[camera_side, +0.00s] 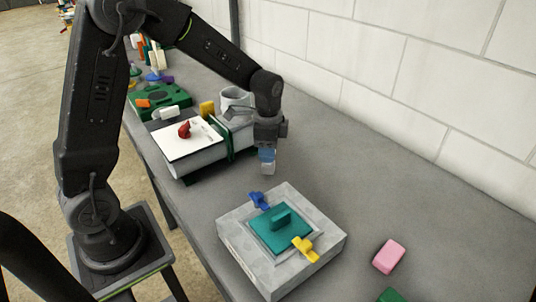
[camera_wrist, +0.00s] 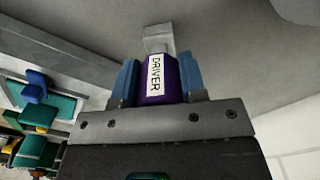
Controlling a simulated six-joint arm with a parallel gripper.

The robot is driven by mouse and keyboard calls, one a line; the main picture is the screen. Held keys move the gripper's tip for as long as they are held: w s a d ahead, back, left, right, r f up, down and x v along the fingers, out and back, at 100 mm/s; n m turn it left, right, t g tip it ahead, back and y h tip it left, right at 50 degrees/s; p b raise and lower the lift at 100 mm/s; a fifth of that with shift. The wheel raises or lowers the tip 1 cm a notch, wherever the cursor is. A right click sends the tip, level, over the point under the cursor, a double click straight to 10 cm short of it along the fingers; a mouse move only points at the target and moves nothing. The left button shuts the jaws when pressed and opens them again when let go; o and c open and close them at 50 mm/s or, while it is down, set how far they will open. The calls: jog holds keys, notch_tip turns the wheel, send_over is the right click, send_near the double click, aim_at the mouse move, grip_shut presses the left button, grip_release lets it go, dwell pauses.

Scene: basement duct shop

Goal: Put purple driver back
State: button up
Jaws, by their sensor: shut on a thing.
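My gripper (camera_side: 267,153) hangs above the grey table, between the white-topped box and the grey block with the teal lid. In the wrist view its two blue fingers (camera_wrist: 158,82) are shut on the purple driver (camera_wrist: 184,88), one finger on each side. The driver bears a white label reading DRIVER. A pale grey squared end (camera_wrist: 158,38) sticks out beyond the purple part. In the side view only a pale grey end shows below the fingers; the purple part is hidden there. I cannot tell which spot is the driver's place.
A grey block (camera_side: 230,238) with a teal lid (camera_side: 268,235), blue clip and yellow clip stands in front. A white-topped box (camera_side: 190,142) with a red knob, a grey mug (camera_side: 237,98) and a green case (camera_side: 178,99) stand behind. A pink block (camera_side: 389,256) lies right. Table along the wall is clear.

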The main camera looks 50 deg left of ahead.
jog(key=shift+f, duration=0.85)
jog(key=shift+f, duration=0.1)
jog(key=o, duration=0.9)
jog(key=shift+o, duration=0.2)
